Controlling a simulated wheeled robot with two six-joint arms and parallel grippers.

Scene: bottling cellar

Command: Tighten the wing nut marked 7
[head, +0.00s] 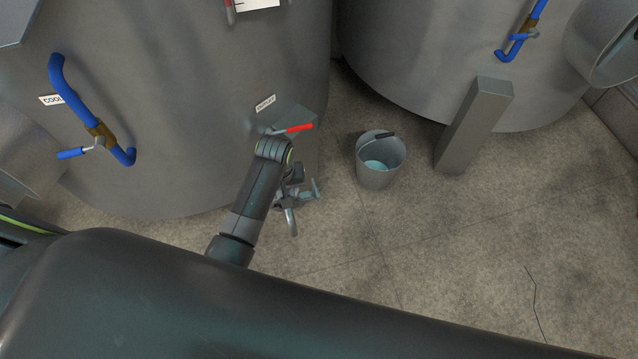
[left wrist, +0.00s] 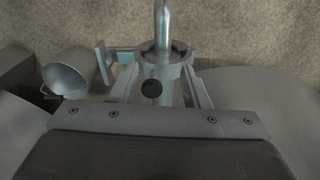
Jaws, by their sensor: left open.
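A grey metal clamp fitting (left wrist: 175,57) with an upright pipe (left wrist: 162,22) is ahead of my left gripper in the left wrist view. A T-shaped piece, apparently the wing nut (left wrist: 104,62), sticks out on its left; no 7 is legible. In the head view the fitting (head: 291,201) and this T-shaped piece (head: 315,189) show just beyond my wrist, partly hidden by it. My left gripper (left wrist: 160,80) is open, its fingers apart on either side of a dark round knob (left wrist: 151,89). Contact with the fitting cannot be told. My right gripper is not in view.
A large steel tank (head: 190,100) with a red lever (head: 299,128) and an OUTLET label (head: 265,103) stands close by. A bucket (head: 375,177) with bluish liquid stands on the floor to the right. A grey post (head: 470,130) is farther right. The lower right floor is clear.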

